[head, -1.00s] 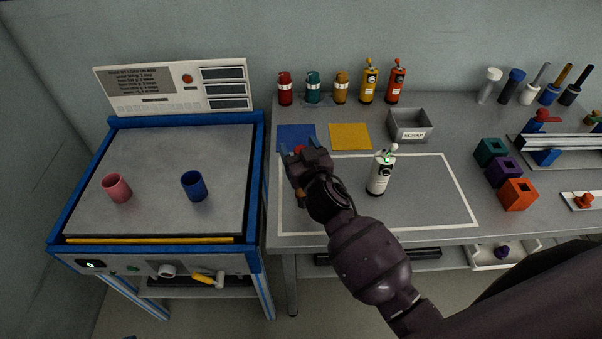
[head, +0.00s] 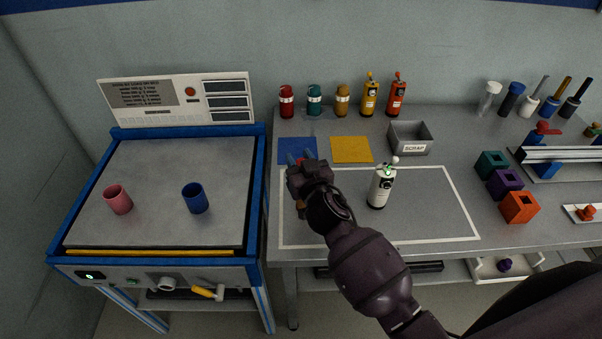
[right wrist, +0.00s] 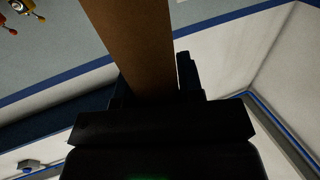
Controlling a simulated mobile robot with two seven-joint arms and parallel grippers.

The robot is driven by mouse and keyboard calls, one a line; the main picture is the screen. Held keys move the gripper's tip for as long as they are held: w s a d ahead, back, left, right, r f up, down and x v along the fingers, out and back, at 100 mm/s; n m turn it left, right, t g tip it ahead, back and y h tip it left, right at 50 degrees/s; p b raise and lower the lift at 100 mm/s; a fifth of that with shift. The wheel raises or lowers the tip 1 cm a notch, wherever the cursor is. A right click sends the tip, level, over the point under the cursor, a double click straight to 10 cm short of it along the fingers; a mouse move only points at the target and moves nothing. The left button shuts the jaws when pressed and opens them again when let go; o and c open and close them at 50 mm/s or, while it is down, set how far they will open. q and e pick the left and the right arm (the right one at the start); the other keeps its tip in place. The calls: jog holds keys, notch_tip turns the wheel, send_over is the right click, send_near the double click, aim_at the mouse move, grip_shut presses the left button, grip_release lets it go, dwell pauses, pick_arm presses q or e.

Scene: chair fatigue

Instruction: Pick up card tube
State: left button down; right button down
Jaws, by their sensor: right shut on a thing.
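In the right wrist view a plain brown card tube (right wrist: 135,45) runs up from between the fingers of my right gripper (right wrist: 150,92) and out of the top of the picture. The gripper is shut on it. In the head view my right gripper (head: 299,158) is at the front part of the blue square, left of the white bottle. The tube cannot be made out clearly there, as the hand hides it. My left gripper is not in view.
A white bottle (head: 382,187) stands inside the white outline on the bench. A blue square (head: 297,145), a yellow square (head: 351,150) and a scrap bin (head: 411,137) lie behind. A pink cup (head: 118,200) and a blue cup (head: 195,198) stand on the left machine.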

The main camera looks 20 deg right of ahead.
notch_tip(320, 180, up, 20)
jog(key=p, duration=0.3)
dwell(1.1)
